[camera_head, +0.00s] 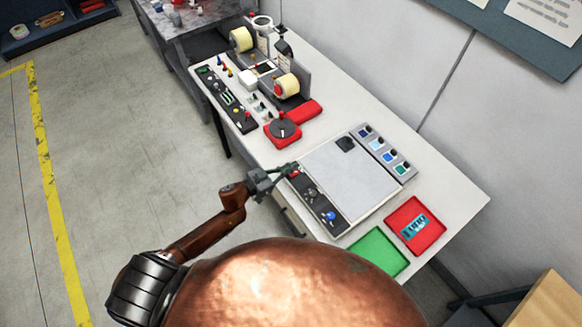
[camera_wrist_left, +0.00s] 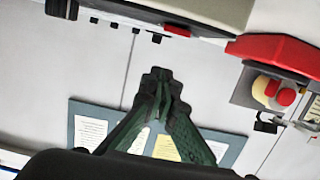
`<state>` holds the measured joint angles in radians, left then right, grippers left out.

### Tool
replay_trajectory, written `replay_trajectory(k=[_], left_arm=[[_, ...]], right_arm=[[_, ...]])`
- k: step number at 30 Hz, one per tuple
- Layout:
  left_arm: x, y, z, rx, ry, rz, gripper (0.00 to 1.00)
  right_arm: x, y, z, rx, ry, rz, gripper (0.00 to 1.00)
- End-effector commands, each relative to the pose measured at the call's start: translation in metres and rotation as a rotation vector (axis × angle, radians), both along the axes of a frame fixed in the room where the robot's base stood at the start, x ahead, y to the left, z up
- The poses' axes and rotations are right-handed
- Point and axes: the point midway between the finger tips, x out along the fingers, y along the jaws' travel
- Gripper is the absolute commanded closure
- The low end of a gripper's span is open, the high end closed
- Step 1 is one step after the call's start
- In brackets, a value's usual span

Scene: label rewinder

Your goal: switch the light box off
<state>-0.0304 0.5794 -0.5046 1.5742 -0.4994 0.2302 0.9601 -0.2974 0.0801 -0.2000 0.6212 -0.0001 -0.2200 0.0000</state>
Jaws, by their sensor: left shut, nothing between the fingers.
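The light box (camera_head: 352,184) is a pale flat panel on the white table. A dark control strip (camera_head: 312,190) runs along its near left side, with a red control at the far end, a dark knob in the middle and a blue button (camera_head: 331,215) at the near end. My left gripper (camera_head: 292,168) is shut and empty, its tips at the red control's end of the strip. The tips partly hide that end, and I cannot tell whether they touch it. In the left wrist view the shut fingers (camera_wrist_left: 160,82) show below a pale box edge with a red part (camera_wrist_left: 177,31). My right gripper is out of view.
A red tray (camera_head: 428,235) holding a teal item and a green tray (camera_head: 378,250) lie at the near right. A red-based turntable (camera_head: 283,128) and the rewinder with yellow rolls (camera_head: 287,85) stand farther left.

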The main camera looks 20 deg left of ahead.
Motion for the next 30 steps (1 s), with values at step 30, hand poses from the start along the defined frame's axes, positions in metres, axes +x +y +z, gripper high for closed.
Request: replay_trajectory(k=[30], left_arm=[[-0.076,0.054,0.035,-0.001,0.001,0.0,1.0]], right_arm=[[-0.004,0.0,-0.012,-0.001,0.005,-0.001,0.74]])
